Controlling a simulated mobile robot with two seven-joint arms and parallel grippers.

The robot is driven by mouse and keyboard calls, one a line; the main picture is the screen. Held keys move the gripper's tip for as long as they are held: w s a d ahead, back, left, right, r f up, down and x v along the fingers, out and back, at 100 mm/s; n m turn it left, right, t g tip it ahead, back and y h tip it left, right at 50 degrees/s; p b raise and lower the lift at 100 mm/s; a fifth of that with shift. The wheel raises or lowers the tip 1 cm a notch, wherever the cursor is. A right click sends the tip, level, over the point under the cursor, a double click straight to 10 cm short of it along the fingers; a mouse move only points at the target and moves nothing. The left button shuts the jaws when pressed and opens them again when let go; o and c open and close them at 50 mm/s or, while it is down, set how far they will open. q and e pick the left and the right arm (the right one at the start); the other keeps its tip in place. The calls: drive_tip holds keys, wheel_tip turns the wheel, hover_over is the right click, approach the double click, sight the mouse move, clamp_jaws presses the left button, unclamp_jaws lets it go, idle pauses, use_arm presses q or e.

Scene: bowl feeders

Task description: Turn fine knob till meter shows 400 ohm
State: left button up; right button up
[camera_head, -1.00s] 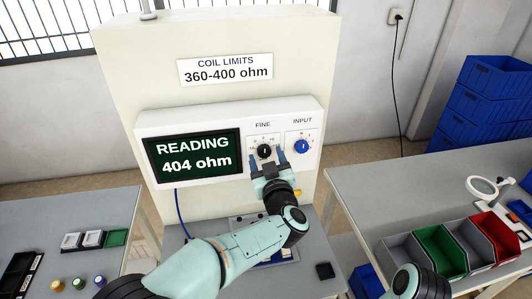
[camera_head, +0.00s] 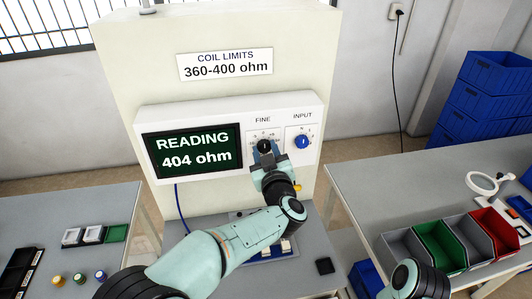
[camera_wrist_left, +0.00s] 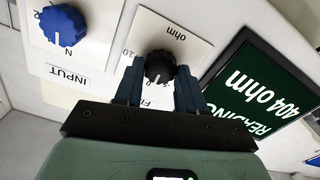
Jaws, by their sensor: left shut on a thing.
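The meter (camera_head: 136,150) is a white box on a cream panel. Its dark green display (camera_head: 194,154) reads 404 ohm; the left wrist view also shows the display (camera_wrist_left: 262,92). The black fine knob (camera_head: 264,145) sits to the right of the display. In the left wrist view the knob (camera_wrist_left: 160,66) is between the two fingers of my left gripper (camera_wrist_left: 160,88), which is shut on it. In the head view my left gripper (camera_head: 265,154) is in front of the knob and hides its lower part. My right gripper is out of view.
The blue input knob (camera_head: 302,142) is right of the fine knob. A sign (camera_head: 225,65) above reads coil limits 360-400 ohm. Side tables hold bins (camera_head: 440,247) at right and small parts (camera_head: 78,279) at left.

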use_arm(q)
drive_tip(key=n+b, duration=0.1)
drive_tip(key=n, duration=0.1)
drive_tip(key=shift+a+f+n+b, duration=0.1)
drive_tip(key=shift+n+b, duration=0.25)
drive_tip(key=shift+n, duration=0.05)
drive_tip(key=shift+n+b, duration=0.8)
drive_tip(key=shift+n, duration=0.6)
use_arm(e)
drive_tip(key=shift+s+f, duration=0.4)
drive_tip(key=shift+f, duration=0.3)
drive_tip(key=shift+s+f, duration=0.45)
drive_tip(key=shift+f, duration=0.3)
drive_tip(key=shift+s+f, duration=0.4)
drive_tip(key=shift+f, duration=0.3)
use_arm(q)
drive_tip(key=o, duration=1.1)
drive_tip(key=shift+c, duration=0.2)
drive_tip(key=s+d+b, duration=0.2)
drive_tip(key=s, duration=1.1)
drive_tip(key=shift+d+b, duration=0.3)
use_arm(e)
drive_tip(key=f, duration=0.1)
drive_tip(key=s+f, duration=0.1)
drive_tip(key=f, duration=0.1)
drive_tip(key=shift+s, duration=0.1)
